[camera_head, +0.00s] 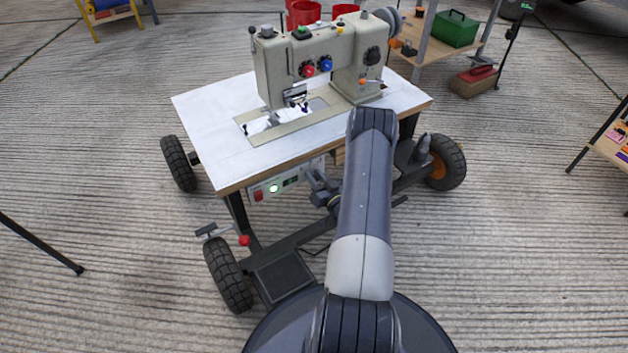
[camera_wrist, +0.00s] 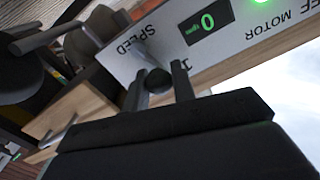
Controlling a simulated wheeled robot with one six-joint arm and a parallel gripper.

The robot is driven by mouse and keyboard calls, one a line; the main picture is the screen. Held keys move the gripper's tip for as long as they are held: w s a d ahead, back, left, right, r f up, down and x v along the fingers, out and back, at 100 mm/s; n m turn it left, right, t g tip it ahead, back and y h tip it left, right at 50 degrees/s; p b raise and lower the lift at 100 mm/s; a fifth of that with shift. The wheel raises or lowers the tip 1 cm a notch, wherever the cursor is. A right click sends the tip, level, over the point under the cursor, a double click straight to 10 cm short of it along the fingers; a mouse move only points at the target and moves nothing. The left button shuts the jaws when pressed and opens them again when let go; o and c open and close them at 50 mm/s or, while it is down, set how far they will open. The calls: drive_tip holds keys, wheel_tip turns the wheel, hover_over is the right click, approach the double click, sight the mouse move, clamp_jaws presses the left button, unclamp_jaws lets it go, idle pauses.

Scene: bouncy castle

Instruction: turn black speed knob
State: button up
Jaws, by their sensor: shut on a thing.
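The black speed knob (camera_wrist: 157,81) shows in the wrist view on a white control panel, near the printed word SPEED. My gripper (camera_wrist: 161,83) is shut on the knob, one finger on each side of it. The panel's small display (camera_wrist: 208,23) shows a green 0. In the head view my gripper (camera_head: 322,188) is at the front of the control panel (camera_head: 268,184), under the front edge of the sewing machine table. The knob is hidden there by my gripper and arm.
A sewing machine (camera_head: 325,60) stands on the white table top (camera_head: 210,125), which has a wooden edge. The cart below has black wheels (camera_head: 227,273) and a red-knobbed lever (camera_head: 243,240). The panel also carries a red switch (camera_head: 258,195) and a lit green button (camera_head: 273,188).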

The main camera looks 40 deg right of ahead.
drive_tip(key=shift+d+m+b, duration=0.2)
drive_tip(key=shift+m+b, duration=0.05)
drive_tip(key=shift+m, duration=0.45)
drive_tip(key=shift+d+m+b, duration=0.2)
drive_tip(key=shift+m, duration=0.5)
drive_tip(key=o, duration=0.9)
drive_tip(key=s+p, duration=0.1)
drive_tip(key=s, duration=0.2)
drive_tip(key=s+p, duration=0.1)
drive_tip(key=s, duration=0.7)
drive_tip(key=shift+a+p, duration=0.3)
drive_tip(key=shift+p, duration=0.1)
drive_tip(key=shift+w, duration=0.1)
